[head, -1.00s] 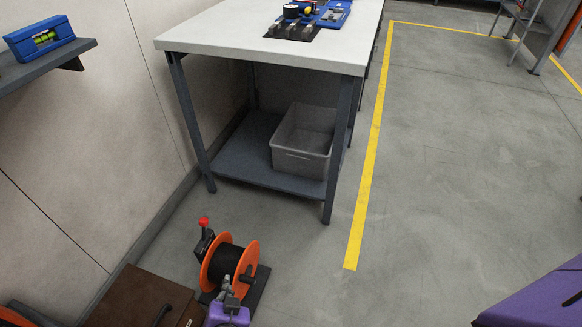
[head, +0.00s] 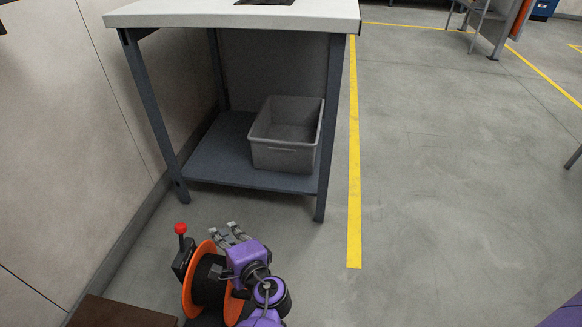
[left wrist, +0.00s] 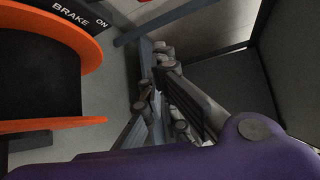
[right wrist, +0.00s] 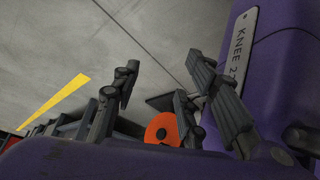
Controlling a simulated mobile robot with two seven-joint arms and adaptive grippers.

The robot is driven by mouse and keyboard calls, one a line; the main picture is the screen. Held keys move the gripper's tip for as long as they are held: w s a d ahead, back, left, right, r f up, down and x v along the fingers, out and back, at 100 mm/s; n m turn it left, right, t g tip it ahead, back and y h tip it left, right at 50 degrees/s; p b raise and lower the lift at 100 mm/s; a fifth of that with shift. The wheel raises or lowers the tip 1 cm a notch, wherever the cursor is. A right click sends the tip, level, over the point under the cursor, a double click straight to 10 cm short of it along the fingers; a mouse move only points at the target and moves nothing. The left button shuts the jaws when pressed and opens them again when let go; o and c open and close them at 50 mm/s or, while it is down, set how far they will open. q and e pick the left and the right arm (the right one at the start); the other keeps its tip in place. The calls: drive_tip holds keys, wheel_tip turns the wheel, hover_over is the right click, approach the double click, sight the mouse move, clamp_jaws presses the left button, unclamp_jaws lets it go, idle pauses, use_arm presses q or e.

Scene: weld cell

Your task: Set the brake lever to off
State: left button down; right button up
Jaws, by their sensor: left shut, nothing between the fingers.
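The cable reel (head: 207,280) has orange flanges and a dark drum and stands on the floor at the bottom left of the head view. Its brake lever (head: 180,229) has a red knob and stands up from a dark housing at the reel's left. My left gripper (head: 229,231) is shut and empty, to the right of the lever and apart from it, over the reel's far side. In the left wrist view the brake plate (left wrist: 80,18) reads "BRAKE" and "ON". My right gripper (right wrist: 162,80) has its fingers spread and empty; the reel's orange flange (right wrist: 162,129) shows beyond them.
A workbench (head: 240,14) stands behind the reel, with a grey bin (head: 286,158) on its lower shelf. The wall (head: 70,130) is close on the left. A brown box (head: 118,314) lies at the bottom left.

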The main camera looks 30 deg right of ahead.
sight(181, 240)
use_arm(q)
drive_tip(key=w+a+b, duration=0.1)
drive_tip(key=w+a, duration=0.3)
drive_tip(key=w, duration=0.1)
drive_tip(key=shift+w+a+f, duration=0.25)
drive_tip(key=shift+a+f, duration=0.15)
use_arm(e)
drive_tip(key=shift+s+d+f, duration=0.15)
drive_tip(key=shift+s+f, duration=0.5)
drive_tip(key=shift+s, duration=0.1)
